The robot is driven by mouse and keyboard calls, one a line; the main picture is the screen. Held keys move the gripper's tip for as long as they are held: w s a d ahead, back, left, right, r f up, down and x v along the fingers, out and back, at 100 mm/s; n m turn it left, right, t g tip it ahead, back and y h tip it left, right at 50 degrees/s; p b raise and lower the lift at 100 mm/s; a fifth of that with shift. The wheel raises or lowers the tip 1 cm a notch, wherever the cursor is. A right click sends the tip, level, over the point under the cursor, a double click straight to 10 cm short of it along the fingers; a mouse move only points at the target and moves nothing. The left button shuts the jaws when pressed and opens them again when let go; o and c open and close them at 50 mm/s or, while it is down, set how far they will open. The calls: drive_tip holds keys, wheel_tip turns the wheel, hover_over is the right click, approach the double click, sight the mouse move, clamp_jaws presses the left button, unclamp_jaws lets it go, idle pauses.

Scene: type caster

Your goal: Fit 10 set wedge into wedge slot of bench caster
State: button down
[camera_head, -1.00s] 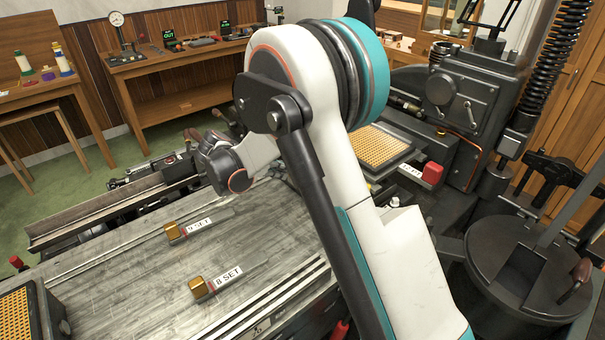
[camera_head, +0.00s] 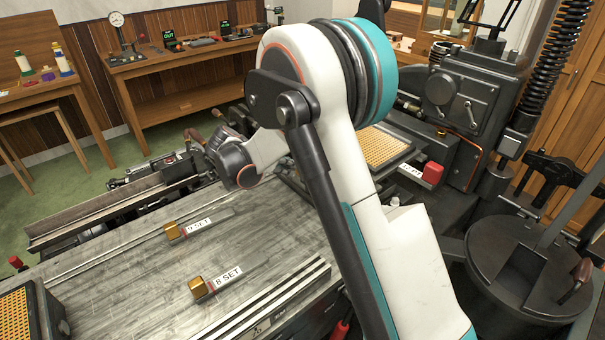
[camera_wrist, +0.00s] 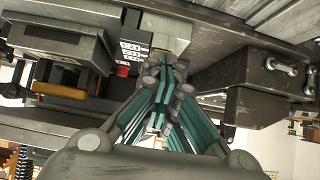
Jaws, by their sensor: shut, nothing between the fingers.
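No wedge marked 10 SET can be made out in either view. In the head view, a brass-ended wedge labelled 9 SET (camera_head: 174,231) and another labelled 8 SET (camera_head: 198,288) lie on the grey metal bench top (camera_head: 120,285). The dark bench caster (camera_head: 463,95) stands at the right; I cannot make out its wedge slot. A small white-marked block with a red piece (camera_wrist: 123,70) shows just left of the fingertips.
A matrix-like gold grid tray (camera_head: 385,148) and a red knob (camera_head: 433,173) are right of my arm. A round dark pot (camera_head: 500,250) stands right front. A long metal trough (camera_head: 95,215) lines the far bench edge. The left bench top around the two wedges is clear.

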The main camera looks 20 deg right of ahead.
drive_tip(key=shift+w+d, duration=0.15)
drive_tip(key=shift+d, duration=0.4)
drive_tip(key=shift+w+d, duration=0.1)
drive_tip(key=shift+d, duration=0.25)
drive_tip(key=shift+w+d, duration=0.1)
drive_tip(key=shift+d, duration=0.1)
drive_tip(key=a, duration=0.2)
drive_tip(key=s+a, duration=0.1)
drive_tip(key=shift+s+a, duration=0.1)
drive_tip(key=shift+a, duration=0.3)
